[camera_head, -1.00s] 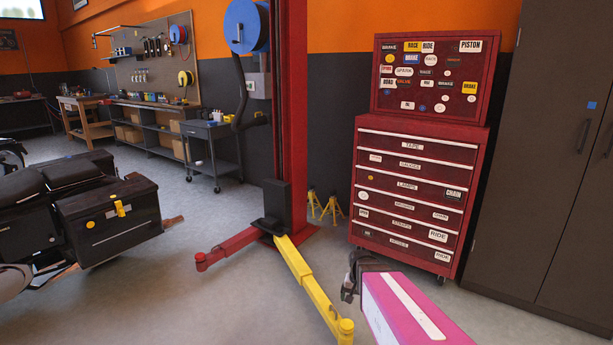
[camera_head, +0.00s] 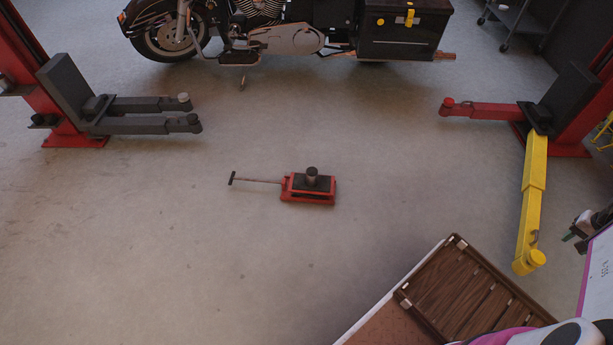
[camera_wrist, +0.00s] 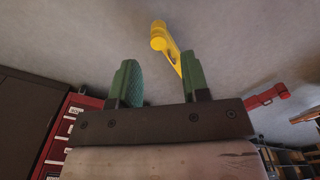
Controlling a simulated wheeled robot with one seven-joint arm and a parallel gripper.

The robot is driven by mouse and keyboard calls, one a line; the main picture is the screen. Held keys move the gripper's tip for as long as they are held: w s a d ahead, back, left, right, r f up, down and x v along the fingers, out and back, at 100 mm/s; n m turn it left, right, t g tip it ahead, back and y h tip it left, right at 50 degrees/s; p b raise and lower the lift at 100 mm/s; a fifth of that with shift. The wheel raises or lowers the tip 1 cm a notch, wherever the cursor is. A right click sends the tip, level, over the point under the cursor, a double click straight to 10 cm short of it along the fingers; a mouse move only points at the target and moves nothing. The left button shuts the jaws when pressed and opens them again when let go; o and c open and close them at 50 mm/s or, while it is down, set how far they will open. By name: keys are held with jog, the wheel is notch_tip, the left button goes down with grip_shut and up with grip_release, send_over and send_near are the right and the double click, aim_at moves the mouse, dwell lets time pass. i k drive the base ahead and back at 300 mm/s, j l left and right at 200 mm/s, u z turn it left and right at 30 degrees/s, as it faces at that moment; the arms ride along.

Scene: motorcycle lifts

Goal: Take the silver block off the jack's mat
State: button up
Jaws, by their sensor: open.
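A low red floor jack (camera_head: 308,198) stands on the floor in the middle of the head view, its thin handle pointing left. A dark mat (camera_head: 326,184) covers its top. A small, round-topped block (camera_head: 312,175) stands upright on the mat; it looks dull grey-brown here. The wrist view shows neither jack nor block. My gripper (camera_wrist: 158,68) is open and empty, its two green fingers apart in the wrist view. In the head view it is only partly seen at the right edge, far to the right of the jack.
A yellow lift arm (camera_head: 533,190) reaches out between the jack and my gripper. A brown slatted wooden piece (camera_head: 470,290) lies in front, lower right. Grey lift arms (camera_head: 150,124) stand at left, a motorcycle (camera_head: 290,40) behind. The floor around the jack is clear.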

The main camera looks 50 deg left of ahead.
aim_at(312, 172)
jog(key=u, duration=2.45)
jog(key=i+j, duration=0.25)
jog(key=j, duration=0.15)
jog(key=i+j, duration=0.55)
jog(key=j, duration=0.2)
jog(key=j+z, duration=0.1)
jog(key=z, duration=0.35)
jog(key=i+j+z, duration=0.1)
jog(key=z, duration=0.3)
jog(key=j+z, duration=0.1)
jog(key=z, duration=0.35)
